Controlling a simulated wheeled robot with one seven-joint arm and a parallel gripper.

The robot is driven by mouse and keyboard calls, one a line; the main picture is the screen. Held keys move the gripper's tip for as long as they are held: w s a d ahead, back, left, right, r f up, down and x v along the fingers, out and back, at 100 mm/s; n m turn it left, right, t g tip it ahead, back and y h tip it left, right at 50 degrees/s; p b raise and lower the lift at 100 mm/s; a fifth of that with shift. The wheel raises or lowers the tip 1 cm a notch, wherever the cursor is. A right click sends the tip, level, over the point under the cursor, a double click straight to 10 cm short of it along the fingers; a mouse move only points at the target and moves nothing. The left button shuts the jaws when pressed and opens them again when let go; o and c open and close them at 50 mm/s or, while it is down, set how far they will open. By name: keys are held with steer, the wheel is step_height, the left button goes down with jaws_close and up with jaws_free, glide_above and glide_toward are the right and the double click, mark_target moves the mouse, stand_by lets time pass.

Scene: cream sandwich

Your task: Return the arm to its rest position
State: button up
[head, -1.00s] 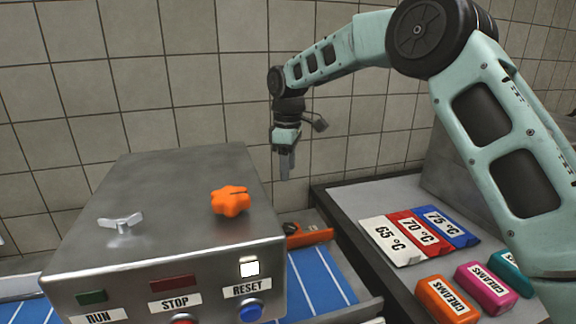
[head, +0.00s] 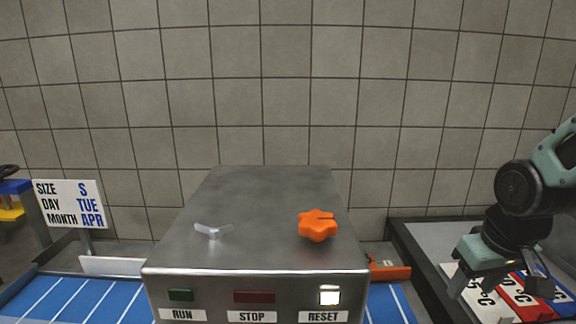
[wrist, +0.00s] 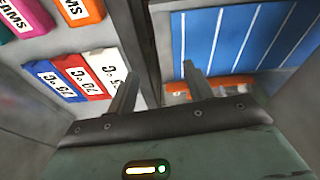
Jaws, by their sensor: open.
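My gripper (head: 500,284) is at the right of the head view, pointing down with its fingers spread. It is open and nothing shows between the fingers. It is above the right-hand tray, in front of the temperature cards. In the wrist view the two fingers of my gripper (wrist: 160,82) stand apart, with the white card (wrist: 105,63) beside the left finger and the blue belt beyond the right one. My arm (head: 560,160) is folded at the right edge, and most of it is outside the head view.
The metal control box (head: 250,258), with an orange knob (head: 317,226) on top, stands in the middle. A blue belt (head: 85,299) runs behind and beside it. The tray has a raised dark edge (head: 425,270). A sign (head: 70,204) stands at left. The tiled wall is behind.

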steer(key=s+a+r+n+g, duration=0.15)
steer(key=s+a+n, duration=0.55)
steer(key=s+a, duration=0.95)
step_height(320, 180, up, 13)
steer(key=a+p, duration=0.2)
steer(key=p, duration=1.1)
steer(key=shift+s+a+g+y, duration=0.2)
steer(key=shift+s+g+y, duration=0.1)
steer(key=shift+s+g, duration=0.15)
steer(key=shift+w, duration=0.1)
